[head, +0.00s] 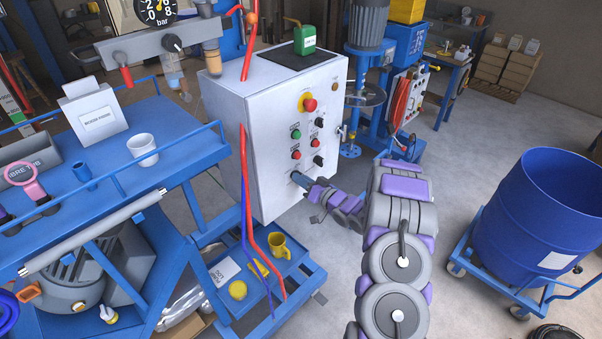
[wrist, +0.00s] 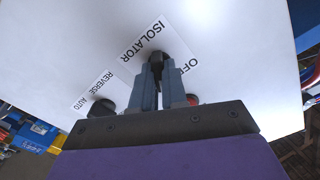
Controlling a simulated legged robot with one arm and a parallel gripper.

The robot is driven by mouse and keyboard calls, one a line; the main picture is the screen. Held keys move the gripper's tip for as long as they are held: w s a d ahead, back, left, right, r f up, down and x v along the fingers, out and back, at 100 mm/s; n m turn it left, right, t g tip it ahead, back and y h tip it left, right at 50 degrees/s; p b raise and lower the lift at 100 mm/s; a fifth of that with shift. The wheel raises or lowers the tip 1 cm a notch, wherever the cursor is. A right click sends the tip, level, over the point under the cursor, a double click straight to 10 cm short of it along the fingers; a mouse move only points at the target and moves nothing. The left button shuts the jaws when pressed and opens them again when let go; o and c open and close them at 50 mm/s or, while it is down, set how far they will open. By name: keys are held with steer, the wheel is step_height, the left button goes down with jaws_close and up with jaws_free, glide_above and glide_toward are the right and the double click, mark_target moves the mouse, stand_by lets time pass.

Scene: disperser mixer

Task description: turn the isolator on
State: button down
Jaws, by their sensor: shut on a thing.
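The isolator knob (wrist: 156,58) is a dark switch on the white control cabinet (head: 258,180). In the wrist view the labels ISOLATOR (wrist: 143,38) and OFF (wrist: 178,66) stand beside it. My gripper (wrist: 158,75) has its two blue-grey fingers closed on the knob, one on each side, and they cover part of it. In the head view my gripper (head: 299,178) reaches the lower part of the cabinet's front face, and the knob is hidden behind it. The knob's exact angle is hard to tell.
The cabinet front also carries a red emergency stop (head: 310,104) and several other buttons and knobs. A blue cart (head: 190,170) stands at the left, with a low shelf (head: 303,285) near the cabinet's foot. A blue drum (head: 520,225) on a trolley stands right, with clear floor between.

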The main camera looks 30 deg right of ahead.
steer(key=shift+d+r+m+p, duration=0.2)
steer(key=shift+m+p, duration=0.45)
steer(key=shift+m, duration=0.15)
steer(key=c, duration=1.2)
jaws_free()
steer(key=shift+d+f, duration=0.15)
steer(key=shift+o, duration=0.2)
steer(key=b+v, duration=0.2)
steer(key=v, duration=1.5)
steer(key=shift+d, duration=0.1)
